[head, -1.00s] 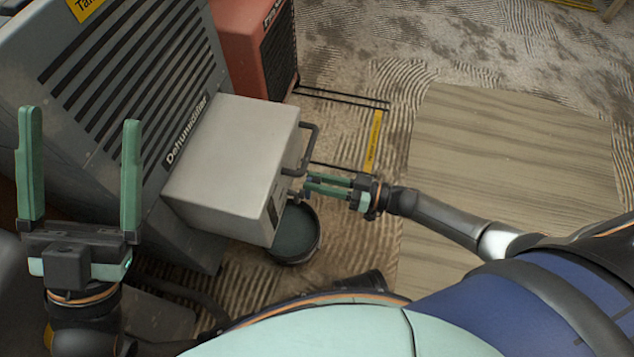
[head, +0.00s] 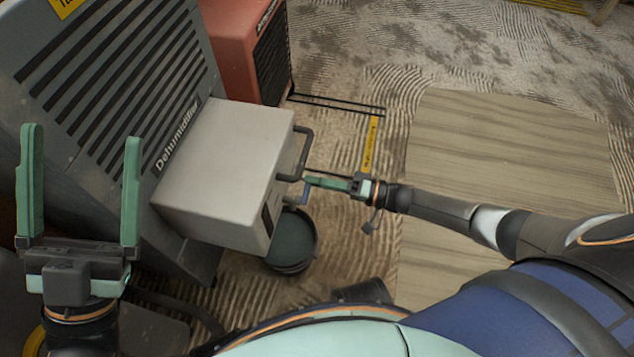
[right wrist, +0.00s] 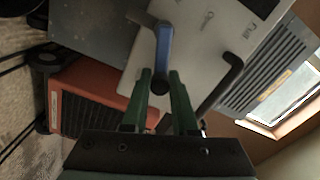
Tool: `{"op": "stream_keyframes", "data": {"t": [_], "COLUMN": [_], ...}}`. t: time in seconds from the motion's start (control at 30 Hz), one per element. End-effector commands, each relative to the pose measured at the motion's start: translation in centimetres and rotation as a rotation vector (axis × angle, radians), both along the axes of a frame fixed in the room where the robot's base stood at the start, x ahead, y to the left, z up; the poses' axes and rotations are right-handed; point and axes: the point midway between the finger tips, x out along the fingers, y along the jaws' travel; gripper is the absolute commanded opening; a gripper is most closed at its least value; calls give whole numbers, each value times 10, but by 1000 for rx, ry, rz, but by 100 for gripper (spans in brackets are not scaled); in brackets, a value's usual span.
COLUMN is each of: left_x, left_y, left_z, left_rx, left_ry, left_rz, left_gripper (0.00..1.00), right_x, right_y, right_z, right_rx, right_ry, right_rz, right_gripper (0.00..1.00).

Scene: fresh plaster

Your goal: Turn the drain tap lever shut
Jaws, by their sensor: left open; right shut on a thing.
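The grey dehumidifier (head: 130,75) leans across the left of the head view, with a pale box (head: 225,170) on its front. The drain tap lever (right wrist: 165,45) is blue and shows in the right wrist view against the pale labelled panel, its dark lower end between my fingers. My left gripper (head: 81,135) is open and empty, left of the box.
A dark handle (head: 301,152) sticks out of the box close to my right fingers. A dark bucket (head: 291,240) stands below the tap. A red machine (head: 240,45) stands behind. A wooden board (head: 510,160) lies on the floor at right.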

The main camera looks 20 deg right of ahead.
Motion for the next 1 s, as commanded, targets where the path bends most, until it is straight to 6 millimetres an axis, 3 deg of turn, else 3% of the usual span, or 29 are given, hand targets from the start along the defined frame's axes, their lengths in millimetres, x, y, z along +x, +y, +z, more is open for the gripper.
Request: {"op": "stream_keyframes", "data": {"t": [0.5, 1.0], "left_x": [0, 1], "left_y": [-3, -3], "left_z": [-19, -21], "left_rx": [12, 10], "left_ry": [4, 7], "left_rz": [4, 7], "left_gripper": [90, 90], "right_x": [2, 2], "right_y": [-2, -2], "right_z": [-18, -20], "right_rx": [183, 216], "right_ry": [273, 322], "right_rz": [2, 1], "right_gripper": [0, 0]}}
